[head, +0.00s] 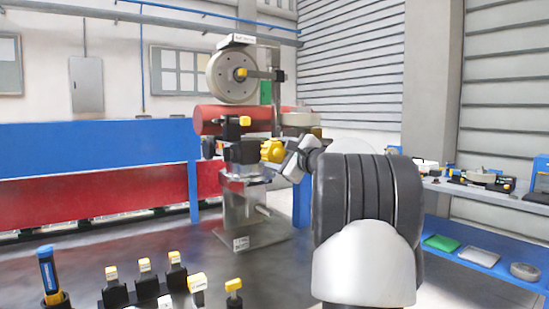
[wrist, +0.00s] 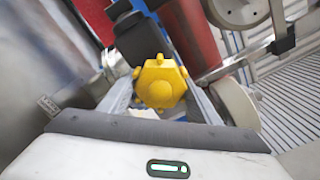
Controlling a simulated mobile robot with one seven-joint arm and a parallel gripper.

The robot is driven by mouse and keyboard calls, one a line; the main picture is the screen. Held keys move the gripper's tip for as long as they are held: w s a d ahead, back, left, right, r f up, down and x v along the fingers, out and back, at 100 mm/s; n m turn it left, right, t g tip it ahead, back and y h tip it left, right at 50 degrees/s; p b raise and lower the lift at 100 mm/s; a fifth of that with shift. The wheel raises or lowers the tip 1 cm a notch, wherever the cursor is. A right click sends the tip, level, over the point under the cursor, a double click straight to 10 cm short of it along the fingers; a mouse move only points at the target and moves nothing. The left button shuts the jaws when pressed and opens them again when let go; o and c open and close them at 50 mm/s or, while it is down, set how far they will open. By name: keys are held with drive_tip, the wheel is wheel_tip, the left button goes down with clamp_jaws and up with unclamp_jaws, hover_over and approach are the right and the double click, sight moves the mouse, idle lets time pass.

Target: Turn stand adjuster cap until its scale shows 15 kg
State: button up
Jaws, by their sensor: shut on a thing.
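The yellow lobed adjuster cap (head: 273,151) sits on the right side of a dark block (head: 240,151) on the test stand (head: 248,205). In the wrist view the cap (wrist: 160,82) is centred between my two fingers. My gripper (head: 284,154) reaches in from the right and is shut on the cap. The fingers also show in the wrist view (wrist: 158,104), one on each side of the cap. No readable scale or numbers show in either view.
A red cylinder (head: 218,119) and a grey wheel (head: 232,76) are above the cap on the stand. Yellow-topped tools (head: 145,277) stand on the dark table at the front left. A shelf (head: 500,196) with parts is at right.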

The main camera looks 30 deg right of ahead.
idle(0.3)
drive_tip(key=o, duration=1)
drive_tip(key=shift+o, duration=0.2)
drive_tip(key=s, duration=1.7)
drive_tip(key=shift+s, duration=0.25)
